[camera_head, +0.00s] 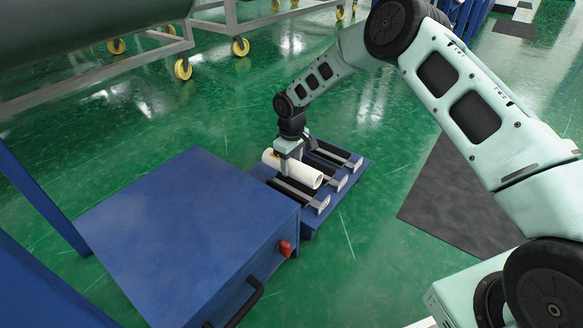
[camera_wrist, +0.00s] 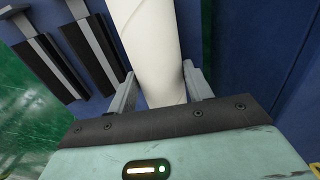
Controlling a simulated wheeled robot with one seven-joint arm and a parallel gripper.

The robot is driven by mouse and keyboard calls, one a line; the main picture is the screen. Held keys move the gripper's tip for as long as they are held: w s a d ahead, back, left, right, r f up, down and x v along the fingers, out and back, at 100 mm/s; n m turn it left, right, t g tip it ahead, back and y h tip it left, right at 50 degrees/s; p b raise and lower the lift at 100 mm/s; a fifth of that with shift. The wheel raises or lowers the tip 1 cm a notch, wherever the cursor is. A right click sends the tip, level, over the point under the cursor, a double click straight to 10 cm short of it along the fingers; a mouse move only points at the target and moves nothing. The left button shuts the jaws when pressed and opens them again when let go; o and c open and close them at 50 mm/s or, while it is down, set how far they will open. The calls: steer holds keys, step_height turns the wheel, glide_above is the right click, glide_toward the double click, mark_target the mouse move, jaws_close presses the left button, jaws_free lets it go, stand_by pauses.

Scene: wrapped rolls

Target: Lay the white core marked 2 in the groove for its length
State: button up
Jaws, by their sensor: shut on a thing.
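The white core (camera_head: 305,173) is a hollow white tube, held over the blue grooved rack (camera_head: 309,226) beside the blue cabinet. My gripper (camera_head: 288,158) is shut on it from above, near its middle. In the wrist view the core (camera_wrist: 150,45) runs between the two fingers of my gripper (camera_wrist: 158,88). No number shows on the visible side of the core. The rack has several dark grooves with pale end plates (camera_head: 320,204). The core lies roughly along the groove nearest the cabinet and partly hides it. I cannot tell whether it touches the rack.
A blue cabinet (camera_head: 187,220) with a red latch (camera_head: 285,248) and a black handle (camera_head: 246,304) stands at the left, close to the rack. A dark mat (camera_head: 462,195) lies on the green floor at the right. A wheeled frame (camera_head: 232,25) stands behind.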

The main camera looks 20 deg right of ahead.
mark_target(292, 161)
steer(key=shift+r, duration=0.1)
steer(key=shift+f, duration=0.4)
steer(key=shift+f, duration=0.2)
steer(key=o, duration=1.1)
steer(key=shift+o, duration=0.2)
steer(key=shift+r, duration=0.1)
step_height(292, 161, up, 9)
steer(key=p, duration=0.5)
steer(key=shift+f, duration=0.2)
